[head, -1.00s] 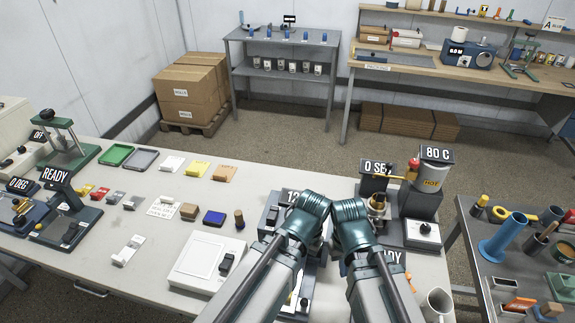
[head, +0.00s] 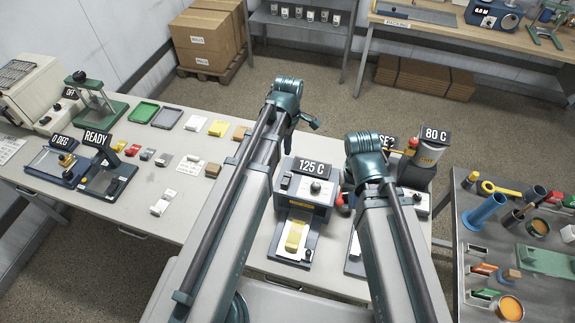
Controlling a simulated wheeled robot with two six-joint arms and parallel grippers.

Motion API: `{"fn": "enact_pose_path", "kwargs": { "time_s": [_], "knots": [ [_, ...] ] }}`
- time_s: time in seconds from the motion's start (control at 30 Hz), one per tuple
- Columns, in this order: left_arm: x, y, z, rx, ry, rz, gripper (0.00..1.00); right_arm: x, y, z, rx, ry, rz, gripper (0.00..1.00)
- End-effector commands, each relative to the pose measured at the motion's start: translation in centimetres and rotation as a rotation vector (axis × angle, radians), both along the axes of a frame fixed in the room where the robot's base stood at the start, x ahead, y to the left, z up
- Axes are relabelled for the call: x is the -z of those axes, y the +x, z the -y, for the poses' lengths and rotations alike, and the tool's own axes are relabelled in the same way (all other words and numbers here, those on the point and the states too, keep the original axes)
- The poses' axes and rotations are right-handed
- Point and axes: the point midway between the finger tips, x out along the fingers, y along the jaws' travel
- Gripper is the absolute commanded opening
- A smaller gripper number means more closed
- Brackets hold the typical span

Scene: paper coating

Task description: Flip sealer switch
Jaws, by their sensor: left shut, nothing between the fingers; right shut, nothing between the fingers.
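A blue-grey machine with a 125 C display (head: 312,167) stands at the front right of the bench and looks like the sealer. It has a dark knob (head: 315,187) on its front and a yellow strip (head: 296,235) on its bed. I cannot clearly make out its switch. My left gripper (head: 289,138) is shut and empty, hanging just behind and above this machine.
A READY device (head: 108,170) and a 0 DEG device (head: 60,162) are at the left. A tool table (head: 520,290) is at the right.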

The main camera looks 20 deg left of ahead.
Motion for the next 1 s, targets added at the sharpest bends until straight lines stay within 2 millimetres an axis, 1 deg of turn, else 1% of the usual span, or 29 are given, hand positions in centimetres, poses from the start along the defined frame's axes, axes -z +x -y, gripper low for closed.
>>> {"fn": "enact_pose_path", "kwargs": {
  "time_s": [0.03,0.37,0.57,0.77,1.0],
  "knots": [
    [-0.3,0.1,-0.1,-0.015,-0.001,0.001,0.00,-0.3,0.0,0.0,0.000,0.000,0.000,0.00],
    [-0.2,0.1,-0.2,-0.025,-0.001,0.001,0.00,-0.2,0.0,0.0,0.001,0.000,0.000,0.00],
    [0.3,0.1,-0.1,-0.024,-0.001,0.001,0.00,0.3,0.0,0.0,-0.001,0.000,0.000,0.00],
    [1.9,0.1,-0.1,-0.023,-0.001,0.001,0.00,1.9,0.0,0.0,-0.005,0.000,0.001,0.00],
    [5.1,0.1,-0.1,-0.023,-0.001,0.001,0.00,5.1,0.0,0.0,-0.007,0.000,0.001,0.00]
  ]
}}
